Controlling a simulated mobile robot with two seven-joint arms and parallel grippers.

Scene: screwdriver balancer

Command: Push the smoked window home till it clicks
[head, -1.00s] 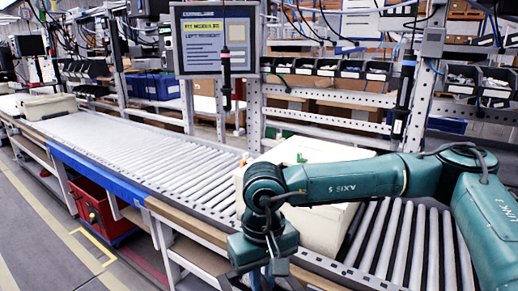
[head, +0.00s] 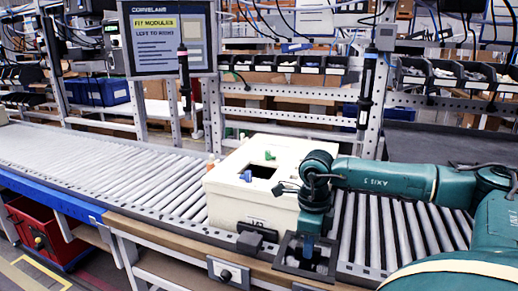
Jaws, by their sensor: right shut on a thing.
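A cream box (head: 228,193) sits on the roller conveyor, with a dark square opening (head: 261,171) in its top. A dark, see-through square panel with a dark frame, which looks like the smoked window (head: 290,262), is at the conveyor's front edge, right of the box. My right gripper (head: 308,246) points down and is shut on this panel, apart from the box's opening. The fingertips are small and partly hidden against the dark frame. My left gripper is out of view.
A screen (head: 168,38) and a hanging tool (head: 184,75) are behind. Rollers (head: 100,160) left of the box are clear.

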